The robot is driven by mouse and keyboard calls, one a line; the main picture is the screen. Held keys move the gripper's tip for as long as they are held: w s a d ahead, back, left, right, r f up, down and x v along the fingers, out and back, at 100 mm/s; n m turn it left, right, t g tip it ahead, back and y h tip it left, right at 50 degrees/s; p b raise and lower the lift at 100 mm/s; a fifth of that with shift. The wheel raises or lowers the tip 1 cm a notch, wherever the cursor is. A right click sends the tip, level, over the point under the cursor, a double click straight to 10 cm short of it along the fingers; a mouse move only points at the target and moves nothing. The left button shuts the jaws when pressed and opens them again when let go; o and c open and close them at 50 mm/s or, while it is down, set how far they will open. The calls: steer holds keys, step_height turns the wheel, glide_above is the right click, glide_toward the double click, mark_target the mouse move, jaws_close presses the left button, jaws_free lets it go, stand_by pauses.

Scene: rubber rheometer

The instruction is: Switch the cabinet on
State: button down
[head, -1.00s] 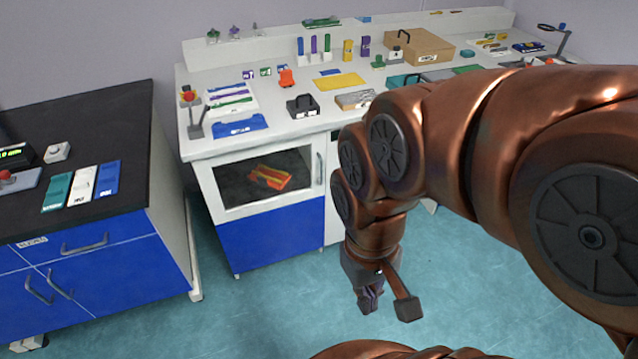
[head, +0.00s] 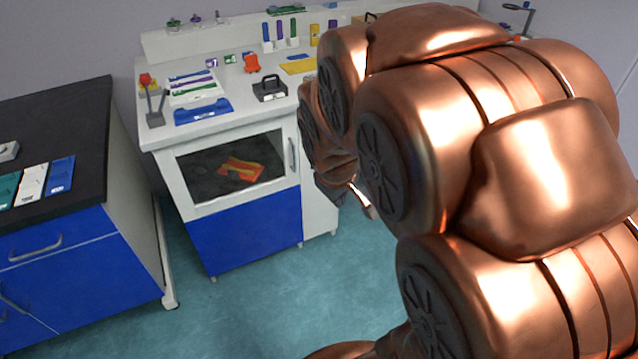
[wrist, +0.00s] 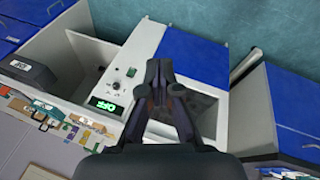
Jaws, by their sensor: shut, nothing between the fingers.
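The cabinet (head: 170,190) is white with a glass window over a blue lower panel (head: 245,232); orange-yellow gloves show behind the glass. In the wrist view its control panel (wrist: 143,45) is a white strip with a dark round knob (wrist: 131,72), small buttons and a lit green display (wrist: 104,104), whose characters show upside down and are too small to read surely. My gripper (wrist: 158,62) is shut and empty, in front of the cabinet, between the control panel and the blue panel in that view. It appears apart from the knob. In the head view my arm hides the gripper and control panel.
The white bench top carries a black-handled box (head: 270,90), a blue tray (head: 203,111), an orange item (head: 251,64) and several small tools. A dark-topped blue cabinet (head: 80,240) stands at left. The teal floor (head: 270,300) in front is clear.

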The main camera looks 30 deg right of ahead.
steer(key=w+d+f+n+t+h+b, duration=0.2)
steer(key=w+d+f+n+t+b, duration=0.2)
steer(key=w+d+f+b, duration=0.65)
steer(key=w+d+f+n+t+y+b, duration=0.1)
steer(key=w+d+f+n+t+b, duration=0.3)
steer(key=w+f+b, duration=0.3)
steer(key=w+d+f+n+t+y+b, duration=0.2)
steer(key=w+d+f+n+t+b, duration=0.3)
steer(key=f, duration=0.9)
steer(key=w+n+b, duration=0.2)
steer(key=w+b, duration=0.1)
steer(key=w, duration=0.1)
steer(key=shift+w+y, duration=0.25)
steer(key=shift+y, duration=0.05)
steer(key=w+d+f+b, duration=0.1)
steer(key=w+b, duration=0.3)
steer(key=w, duration=1)
steer(key=shift+f, duration=0.45)
